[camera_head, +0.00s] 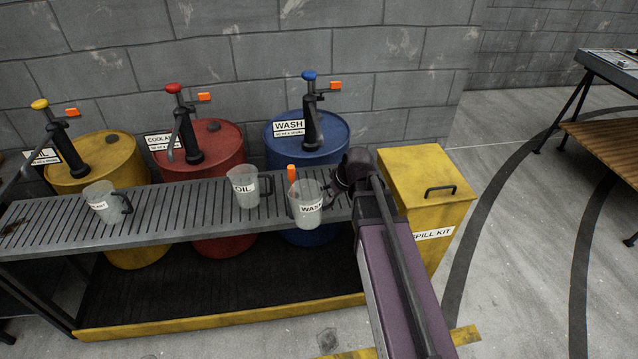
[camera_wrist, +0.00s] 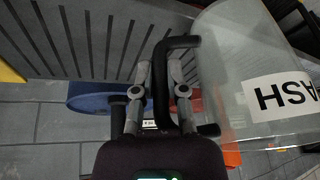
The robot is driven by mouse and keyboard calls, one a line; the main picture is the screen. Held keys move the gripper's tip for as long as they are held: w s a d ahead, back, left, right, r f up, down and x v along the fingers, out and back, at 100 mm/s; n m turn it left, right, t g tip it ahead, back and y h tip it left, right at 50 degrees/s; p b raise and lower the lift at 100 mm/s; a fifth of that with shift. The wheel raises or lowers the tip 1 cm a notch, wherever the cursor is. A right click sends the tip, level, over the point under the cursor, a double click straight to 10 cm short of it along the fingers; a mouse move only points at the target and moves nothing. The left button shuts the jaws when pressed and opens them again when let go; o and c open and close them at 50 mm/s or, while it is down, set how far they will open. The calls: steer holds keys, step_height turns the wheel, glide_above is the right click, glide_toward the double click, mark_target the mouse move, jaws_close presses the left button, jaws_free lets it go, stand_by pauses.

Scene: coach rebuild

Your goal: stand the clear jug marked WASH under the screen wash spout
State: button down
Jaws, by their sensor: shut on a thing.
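The clear jug marked WASH (camera_head: 306,192) is at the right end of the slatted rack (camera_head: 172,213), upright, overlapping the rack's front edge. I cannot tell whether its base touches the slats. My gripper (camera_head: 338,186) is at the jug's right side. In the wrist view, my gripper's fingers (camera_wrist: 160,92) are closed around the jug's black handle (camera_wrist: 163,60), and the clear jug body (camera_wrist: 225,70) is on the right. The screen wash pump (camera_head: 313,130), blue-topped, stands on the blue drum (camera_head: 340,133) labelled WASH, behind the jug. Its outlet end is hard to make out.
A jug marked OIL (camera_head: 243,190) stands left of the held jug. Another jug (camera_head: 103,203) stands farther left. A red drum (camera_head: 222,150) and a yellow drum (camera_head: 105,158) stand behind the rack. The yellow spill kit box (camera_head: 425,180) is close on the right.

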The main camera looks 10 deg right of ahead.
steer(key=shift+w, duration=0.2)
stand_by(0.3)
steer(key=d+m, duration=0.1)
steer(key=d, duration=0.1)
steer(key=d+m+h, duration=0.1)
steer(key=d, duration=0.2)
steer(key=shift+d+r+m, duration=0.2)
steer(key=shift+d+m, duration=0.05)
steer(key=shift+m, duration=0.15)
steer(key=w+d+f+b, duration=0.1)
steer(key=w, duration=1.3)
steer(key=shift+w+d+f, duration=0.2)
steer(key=shift+w+d, duration=0.05)
steer(key=shift+d, duration=0.1)
